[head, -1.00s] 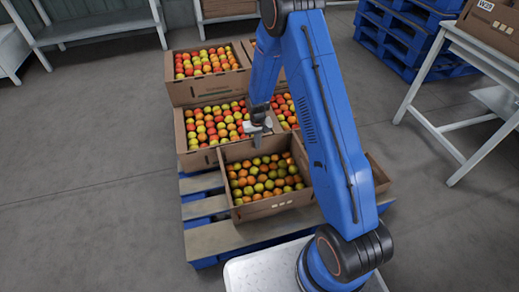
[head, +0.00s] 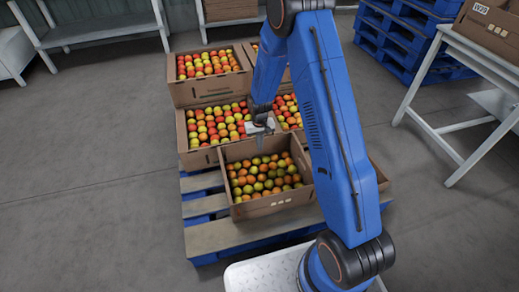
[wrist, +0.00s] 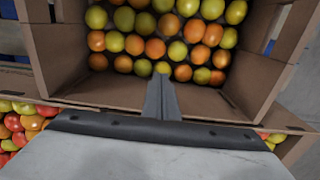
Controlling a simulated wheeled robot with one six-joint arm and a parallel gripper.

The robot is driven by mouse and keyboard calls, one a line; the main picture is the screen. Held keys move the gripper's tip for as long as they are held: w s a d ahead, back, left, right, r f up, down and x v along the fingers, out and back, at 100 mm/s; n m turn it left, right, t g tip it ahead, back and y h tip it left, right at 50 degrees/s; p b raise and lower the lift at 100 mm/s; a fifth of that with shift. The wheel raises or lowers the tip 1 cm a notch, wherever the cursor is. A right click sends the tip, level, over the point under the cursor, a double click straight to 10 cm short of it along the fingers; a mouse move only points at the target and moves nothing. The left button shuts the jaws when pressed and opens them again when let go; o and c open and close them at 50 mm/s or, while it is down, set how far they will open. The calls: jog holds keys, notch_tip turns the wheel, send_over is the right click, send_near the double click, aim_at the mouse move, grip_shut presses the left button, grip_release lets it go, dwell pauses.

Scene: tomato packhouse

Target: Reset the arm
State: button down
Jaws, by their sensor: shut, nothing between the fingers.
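My gripper (head: 260,144) hangs from my blue arm above the back edge of the front cardboard box. In the wrist view my gripper (wrist: 162,98) has its fingers together and empty, pointing at the box. The front box (head: 265,207) holds green, yellow and orange tomatoes, which also show in the wrist view (wrist: 166,47). The fingers look apart from the tomatoes, though the exact height is hard to judge.
Behind stand further boxes of redder tomatoes, one at left (head: 198,157) and one at the back (head: 205,88). All rest on a blue pallet (head: 206,258). A white table (head: 470,50) stands at right, a shelf (head: 95,32) at back left. Floor at left is clear.

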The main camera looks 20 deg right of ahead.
notch_tip(320, 180, up, 7)
dwell(0.3)
jog(key=shift+r, duration=0.15)
jog(key=s+d+r+t, duration=0.1)
jog(key=s+r, duration=0.4)
jog(key=r, duration=0.4)
jog(key=s+d+r, duration=0.1)
jog(key=s+r, duration=0.4)
jog(key=r, duration=0.4)
jog(key=s+d+r+t, duration=0.1)
jog(key=s+d+r, duration=0.1)
jog(key=s+r, duration=0.45)
jog(key=s+d+r+t, duration=0.1)
jog(key=s+r, duration=0.4)
jog(key=s, duration=0.7)
jog(key=s+d+r+t, duration=0.1)
jog(key=s+r, duration=0.5)
jog(key=s, duration=0.6)
jog(key=shift+t, duration=0.4)
